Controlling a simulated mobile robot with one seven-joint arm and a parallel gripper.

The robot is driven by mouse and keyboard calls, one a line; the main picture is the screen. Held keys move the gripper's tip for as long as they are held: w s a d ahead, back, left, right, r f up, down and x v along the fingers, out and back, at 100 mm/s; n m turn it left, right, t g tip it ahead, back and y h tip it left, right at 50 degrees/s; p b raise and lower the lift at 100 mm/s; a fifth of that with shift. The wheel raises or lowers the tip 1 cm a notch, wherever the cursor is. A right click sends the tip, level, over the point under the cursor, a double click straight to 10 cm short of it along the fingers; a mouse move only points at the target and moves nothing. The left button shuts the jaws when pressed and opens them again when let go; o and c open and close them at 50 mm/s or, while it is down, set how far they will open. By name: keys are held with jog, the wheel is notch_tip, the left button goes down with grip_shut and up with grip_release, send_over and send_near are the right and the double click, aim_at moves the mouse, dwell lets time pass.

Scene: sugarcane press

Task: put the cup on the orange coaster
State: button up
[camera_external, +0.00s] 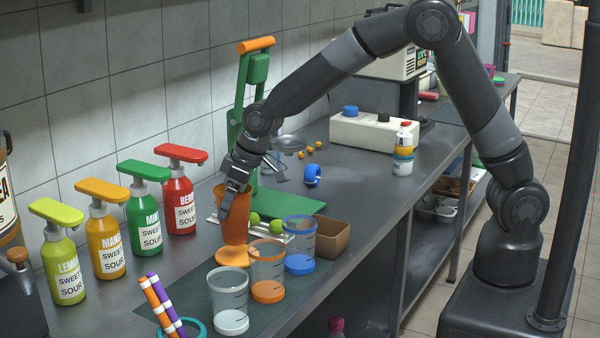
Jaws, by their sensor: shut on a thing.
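The orange-brown cup (237,222) stands upright in the external view, left of centre. My gripper (231,196) reaches down from above and is shut on the cup near its rim. The orange coaster (231,257) is a flat disc directly below the cup in the picture. The cup's base overlaps the coaster's back edge in the picture. I cannot tell whether it touches the coaster or is slightly above it.
Clear cups stand close by on the right, with a white (231,322), an orange (268,292) and a blue base (300,264). Several sauce pump bottles (146,222) line the wall. A green press (290,203) and brown box (332,238) stand behind. Striped sticks (160,305) are in front.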

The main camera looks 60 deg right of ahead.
aim_at(231, 214)
jog(key=shift+f, duration=1.7)
jog(key=shift+f, duration=0.15)
jog(key=o, duration=1.2)
jog(key=v, duration=1.2)
jog(key=shift+r, duration=0.2)
jog(key=s+d+r+m, duration=0.2)
jog(key=s+d+r, duration=0.7)
jog(key=s+d, duration=0.4)
jog(key=s+d+m, duration=0.1)
jog(key=s+d, duration=0.1)
jog(key=s, duration=0.3)
jog(key=s+d+t+h, duration=0.1)
jog(key=s+d, duration=0.1)
jog(key=s, duration=0.4)
jog(key=s+d+m, duration=0.1)
jog(key=s+d, duration=0.1)
jog(key=s, duration=0.4)
jog(key=shift+s+d+r+m+h, duration=0.1)
jog(key=shift+s+d+m+h, duration=0.2)
jog(key=shift+h, duration=0.1)
